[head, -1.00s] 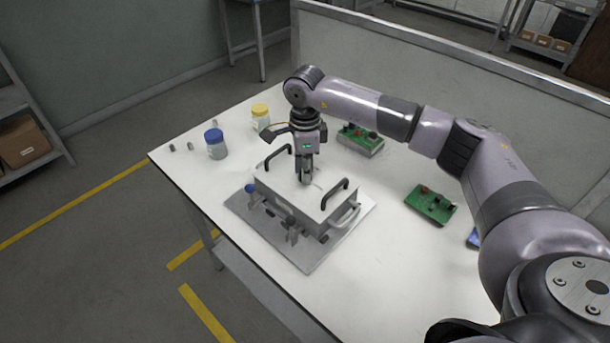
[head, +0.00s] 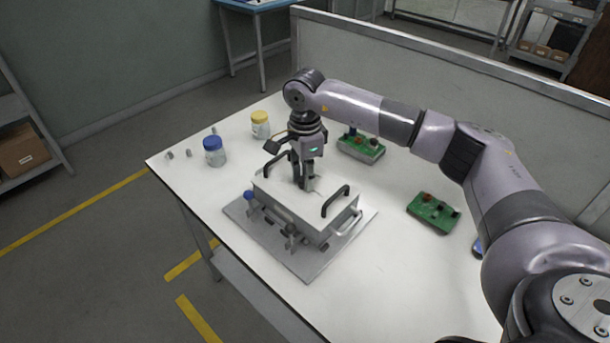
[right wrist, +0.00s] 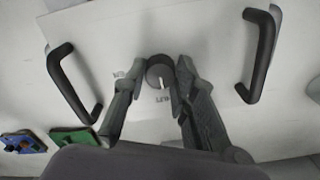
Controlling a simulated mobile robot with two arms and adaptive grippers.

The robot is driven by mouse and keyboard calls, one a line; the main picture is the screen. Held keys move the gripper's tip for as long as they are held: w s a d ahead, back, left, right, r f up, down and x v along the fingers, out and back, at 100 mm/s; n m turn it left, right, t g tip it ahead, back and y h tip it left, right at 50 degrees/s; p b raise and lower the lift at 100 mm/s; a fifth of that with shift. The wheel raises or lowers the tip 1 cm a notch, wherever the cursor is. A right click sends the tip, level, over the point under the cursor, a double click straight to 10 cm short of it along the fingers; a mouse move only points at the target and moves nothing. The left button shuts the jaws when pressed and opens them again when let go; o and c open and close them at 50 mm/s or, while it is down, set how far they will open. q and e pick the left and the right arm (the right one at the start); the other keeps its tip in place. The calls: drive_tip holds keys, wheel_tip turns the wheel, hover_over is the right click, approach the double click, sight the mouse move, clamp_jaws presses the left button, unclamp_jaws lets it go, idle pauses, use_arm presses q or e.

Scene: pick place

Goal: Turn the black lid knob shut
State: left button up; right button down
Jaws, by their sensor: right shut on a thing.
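The black lid knob (right wrist: 160,70) is a round dark knob with a white pointer line, on top of the light grey box lid (right wrist: 205,45) in the right wrist view. My right gripper (right wrist: 160,78) points down with its two fingers on either side of the knob, shut on it. In the head view the right gripper (head: 304,184) stands over the middle of the box lid (head: 325,190) and hides the knob. Small print on the lid beside the knob is too blurred to read. My left gripper is not in view.
Two black handles (head: 336,200) rise from the lid on either side of the gripper. The box stands on a grey plate (head: 300,262). A blue-capped jar (head: 214,152), a yellow-capped jar (head: 260,124) and green circuit boards (head: 433,212) stand around it on the white table.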

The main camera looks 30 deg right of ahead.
drive_tip(key=c, duration=1.3)
unclamp_jaws()
wheel_tip(320, 180, up, 12)
